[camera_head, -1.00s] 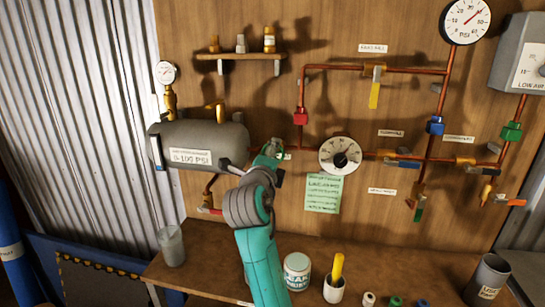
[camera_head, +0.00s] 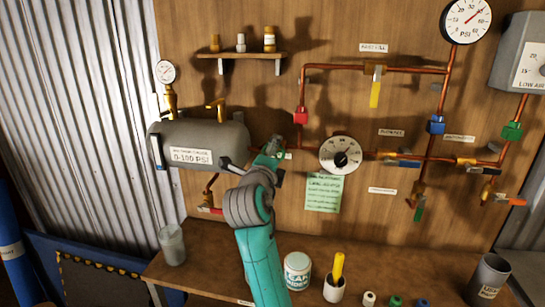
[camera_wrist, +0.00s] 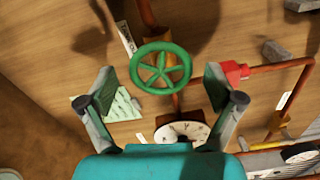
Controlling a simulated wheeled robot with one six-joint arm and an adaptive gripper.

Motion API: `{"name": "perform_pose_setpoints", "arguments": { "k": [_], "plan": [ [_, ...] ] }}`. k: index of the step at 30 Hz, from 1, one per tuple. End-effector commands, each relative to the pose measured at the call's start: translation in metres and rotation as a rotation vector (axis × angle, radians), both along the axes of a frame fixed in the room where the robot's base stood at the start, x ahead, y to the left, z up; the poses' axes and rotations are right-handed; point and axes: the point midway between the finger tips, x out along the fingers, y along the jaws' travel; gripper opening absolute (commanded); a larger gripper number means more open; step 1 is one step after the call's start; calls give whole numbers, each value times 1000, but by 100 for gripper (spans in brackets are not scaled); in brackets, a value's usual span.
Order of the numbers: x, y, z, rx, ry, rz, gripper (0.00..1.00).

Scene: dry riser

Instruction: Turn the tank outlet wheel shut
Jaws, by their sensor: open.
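The tank outlet wheel (camera_wrist: 161,68) is a green spoked handwheel, seen face-on in the wrist view. My gripper (camera_wrist: 160,85) is open, with one finger on each side of the wheel and a visible gap at both sides. In the head view my gripper (camera_head: 268,152) is at the pipe just right of the grey tank (camera_head: 205,142), and it mostly hides the wheel there. Whether the fingers reach the wheel's depth is hard to tell.
A dial gauge (camera_head: 340,155) and a green note (camera_head: 323,192) are right of my gripper. Copper pipes carry a red fitting (camera_head: 301,115) and a yellow lever (camera_head: 375,92). Below, a bench (camera_head: 215,275) holds a glass (camera_head: 172,245), a tub (camera_head: 297,271) and a cup (camera_head: 334,289).

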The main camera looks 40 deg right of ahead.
Motion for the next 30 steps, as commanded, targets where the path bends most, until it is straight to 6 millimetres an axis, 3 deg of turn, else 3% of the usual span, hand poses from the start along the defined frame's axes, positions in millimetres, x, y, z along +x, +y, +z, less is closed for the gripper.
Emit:
{"name": "perform_pose_setpoints", "arguments": {
  "k": [5, 18, 30],
  "plan": [
    [-8, 12, 0, -1, -1, 2, 91],
    [-58, 77, -1, 1, 1, 4, 91],
    [-74, 95, 0, 1, 1, 0, 91]
  ]
}}
